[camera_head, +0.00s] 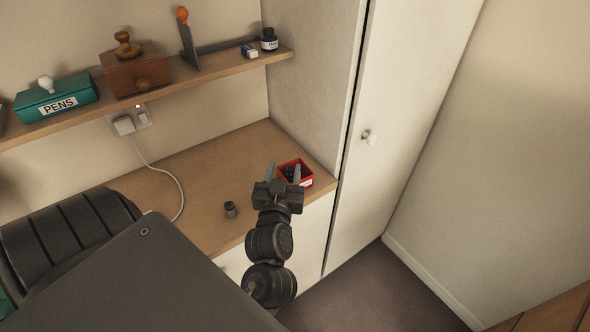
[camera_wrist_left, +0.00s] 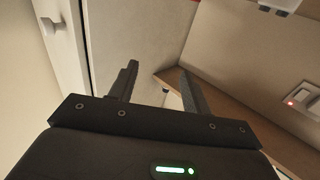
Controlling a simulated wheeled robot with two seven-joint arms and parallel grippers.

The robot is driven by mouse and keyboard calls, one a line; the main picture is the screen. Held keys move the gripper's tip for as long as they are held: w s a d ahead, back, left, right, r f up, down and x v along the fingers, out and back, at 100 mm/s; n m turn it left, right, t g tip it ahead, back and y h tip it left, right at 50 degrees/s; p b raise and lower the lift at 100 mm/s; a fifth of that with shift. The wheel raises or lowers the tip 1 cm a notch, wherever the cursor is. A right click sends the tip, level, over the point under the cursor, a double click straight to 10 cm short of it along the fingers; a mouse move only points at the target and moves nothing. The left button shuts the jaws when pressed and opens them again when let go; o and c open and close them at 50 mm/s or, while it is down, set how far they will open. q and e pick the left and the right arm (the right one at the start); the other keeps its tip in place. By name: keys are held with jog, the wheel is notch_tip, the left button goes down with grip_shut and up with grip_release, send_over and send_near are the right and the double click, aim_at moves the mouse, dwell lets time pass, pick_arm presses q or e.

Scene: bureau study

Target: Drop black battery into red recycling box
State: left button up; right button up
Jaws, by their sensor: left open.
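The red recycling box (camera_head: 308,180) stands near the right end of the wooden desk, against the white cabinet. It is partly hidden behind my left gripper. Small dark objects (camera_head: 289,172) show inside it, too small to identify. A small dark cylinder (camera_head: 230,209), which looks like the black battery, stands upright on the desk to the left of the box. My left gripper (camera_head: 284,170) is open, its fingers overlapping the box in the head view. In the left wrist view the fingers (camera_wrist_left: 158,72) are apart with nothing gripped between them. My right gripper is not in view.
A shelf (camera_head: 205,76) above the desk holds a teal pens box (camera_head: 56,99), a wooden box (camera_head: 135,74) and an ink bottle (camera_head: 269,39). A white cable (camera_head: 172,172) runs down from the wall plug. The desk's middle (camera_head: 205,171) is clear.

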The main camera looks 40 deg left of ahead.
pick_arm(q)
jog(key=shift+s+d, duration=0.35)
jog(key=shift+s, duration=0.25)
